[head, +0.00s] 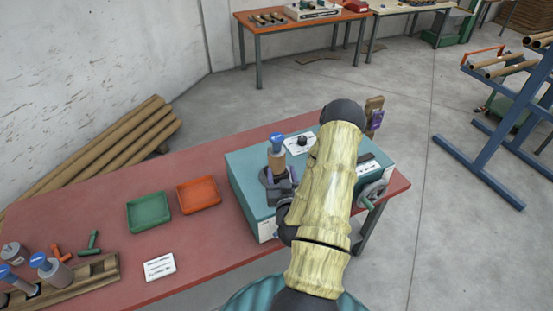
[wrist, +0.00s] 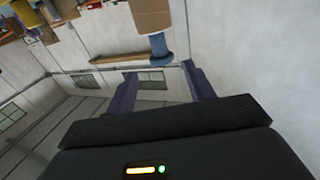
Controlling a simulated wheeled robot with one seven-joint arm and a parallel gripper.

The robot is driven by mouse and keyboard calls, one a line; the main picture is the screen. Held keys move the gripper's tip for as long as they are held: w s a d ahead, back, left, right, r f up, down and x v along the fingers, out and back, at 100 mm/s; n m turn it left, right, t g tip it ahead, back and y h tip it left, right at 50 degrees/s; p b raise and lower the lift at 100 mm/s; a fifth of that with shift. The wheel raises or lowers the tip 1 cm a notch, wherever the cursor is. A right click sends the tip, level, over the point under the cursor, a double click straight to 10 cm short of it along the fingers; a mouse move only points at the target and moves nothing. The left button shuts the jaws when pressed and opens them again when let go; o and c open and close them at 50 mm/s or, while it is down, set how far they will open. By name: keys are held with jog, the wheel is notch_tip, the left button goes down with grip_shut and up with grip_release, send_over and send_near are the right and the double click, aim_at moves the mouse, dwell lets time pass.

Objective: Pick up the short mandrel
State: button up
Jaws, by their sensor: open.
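A blue-capped mandrel with a brown sleeve (head: 277,157) stands upright on the teal winder (head: 245,190). Grey mandrels with blue caps stand at the far left in a wooden rack: one (head: 52,270) nearer the middle and one (head: 14,279) at the picture's edge. I cannot tell which is the short one. My gripper (wrist: 159,72) shows two purple fingers, apart and with nothing between them. In the wrist view, a tan piece (wrist: 151,14) with a blue part (wrist: 158,45) lies beyond the fingertips. In the head view my arm hides part of the winder, and dark purple parts lie beside the sleeved mandrel.
A green tray (head: 149,212) and an orange tray (head: 198,195) sit left of the winder on the red table (head: 110,205). A white card (head: 159,267) lies in front. A handwheel (head: 373,192) sticks out on the winder's right. Brown tubes (head: 115,140) lean by the wall.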

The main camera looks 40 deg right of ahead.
aim_at(277, 146)
jog(key=b+x, duration=0.2)
jog(key=b, duration=0.3)
jog(key=shift+w+d+b, duration=0.2)
jog(key=shift+w+b, duration=0.05)
jog(key=shift+b, duration=0.1)
jog(key=b, duration=0.6)
jog(key=shift+w+d+b, duration=0.2)
jog(key=shift+w+b, duration=0.1)
jog(key=x, duration=0.2)
jog(key=b+x, duration=0.1)
jog(key=x, duration=0.3)
jog(key=shift+w+d+r, duration=0.15)
jog(key=shift+r, duration=0.25)
jog(key=shift+w+d+f, duration=0.1)
jog(key=shift+w+d, duration=0.15)
jog(key=shift+w, duration=0.2)
